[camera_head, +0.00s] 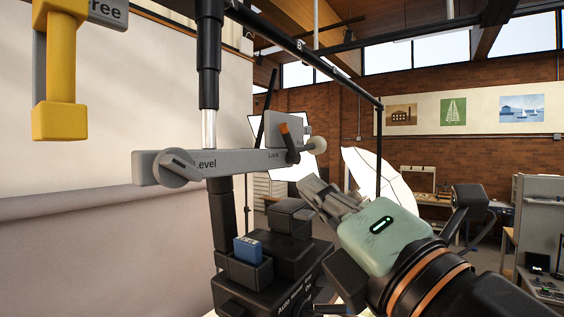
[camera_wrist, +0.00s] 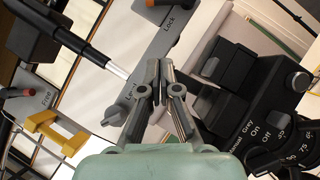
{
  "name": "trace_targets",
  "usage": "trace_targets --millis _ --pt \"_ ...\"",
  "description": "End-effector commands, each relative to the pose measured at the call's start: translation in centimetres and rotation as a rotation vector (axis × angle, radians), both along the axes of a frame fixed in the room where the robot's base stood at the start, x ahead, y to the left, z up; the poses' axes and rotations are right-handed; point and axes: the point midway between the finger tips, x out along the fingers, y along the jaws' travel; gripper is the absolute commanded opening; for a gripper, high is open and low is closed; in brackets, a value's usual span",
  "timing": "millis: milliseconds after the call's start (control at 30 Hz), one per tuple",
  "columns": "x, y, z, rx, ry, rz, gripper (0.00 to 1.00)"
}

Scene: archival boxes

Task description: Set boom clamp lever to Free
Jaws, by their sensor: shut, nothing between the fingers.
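Which is the boom clamp lever is not labelled. My gripper (camera_head: 310,187) is shut and empty, below and right of the orange-tipped lever, apparently apart from it.
A grey knob marked "Level" (camera_head: 178,166) is on the bar's left end. A black post (camera_head: 209,50) rises by the bar. Below is a black control box (camera_head: 285,257) with a blue block (camera_head: 248,249). A white reflector (camera_head: 378,190) stands behind my gripper.

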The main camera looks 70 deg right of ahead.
Motion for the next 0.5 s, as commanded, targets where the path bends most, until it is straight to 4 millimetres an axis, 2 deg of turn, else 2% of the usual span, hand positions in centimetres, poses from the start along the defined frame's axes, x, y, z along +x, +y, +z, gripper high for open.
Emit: trace_targets --millis 333,500 --pt "0.0 -0.1 0.2 -0.008 0.004 -0.004 0.0" --pt "1.3 -1.1 0.8 -0.005 0.005 -0.001 0.0"
